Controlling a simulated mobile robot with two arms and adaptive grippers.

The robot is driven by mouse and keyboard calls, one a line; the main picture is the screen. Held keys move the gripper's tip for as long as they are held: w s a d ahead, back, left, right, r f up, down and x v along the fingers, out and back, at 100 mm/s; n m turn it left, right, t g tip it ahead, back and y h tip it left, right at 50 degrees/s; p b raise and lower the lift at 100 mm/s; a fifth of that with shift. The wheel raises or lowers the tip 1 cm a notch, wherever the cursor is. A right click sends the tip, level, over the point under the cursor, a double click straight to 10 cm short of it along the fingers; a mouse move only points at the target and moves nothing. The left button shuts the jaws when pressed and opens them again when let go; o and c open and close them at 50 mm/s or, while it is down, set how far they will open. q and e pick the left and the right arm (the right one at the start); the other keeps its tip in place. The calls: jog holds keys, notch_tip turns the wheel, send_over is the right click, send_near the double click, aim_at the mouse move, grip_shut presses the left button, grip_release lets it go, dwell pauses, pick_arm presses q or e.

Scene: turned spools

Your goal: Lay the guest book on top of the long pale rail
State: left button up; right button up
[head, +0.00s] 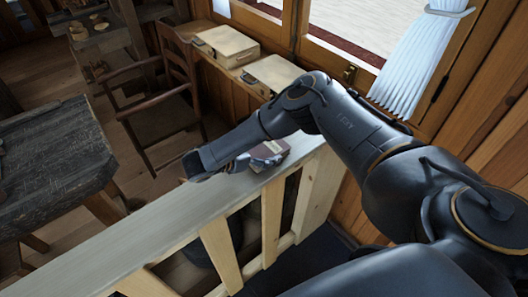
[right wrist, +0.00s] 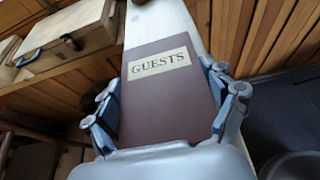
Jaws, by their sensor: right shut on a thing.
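The guest book (right wrist: 165,105) is dark brown with a pale "GUESTS" label, face up in the right wrist view. In the head view only part of the book (head: 277,148) shows beyond my fingers. My right gripper (head: 258,160) is shut on its two side edges; the fingers also show in the right wrist view (right wrist: 163,108). The long pale rail (head: 125,223) runs from lower left to the middle right of the head view. The book is over its far end, flat on it or just above; I cannot tell whether they touch. My left gripper is out of view.
Pale wooden boxes (head: 226,45) stand on a ledge under the windows. A wooden chair (head: 160,105) and a dark rough table (head: 50,165) are left of the rail. A white curtain (head: 425,55) hangs at the right. Most of the rail's top toward the lower left is bare.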

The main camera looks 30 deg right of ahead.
jog(key=shift+w+f, duration=0.1)
jog(key=shift+f, duration=0.4)
jog(key=shift+f, duration=0.1)
jog(key=o, duration=1.2)
jog(key=shift+a, duration=0.3)
jog(key=v, duration=1.1)
jog(key=shift+a+r, duration=0.15)
jog(key=shift+r, duration=0.15)
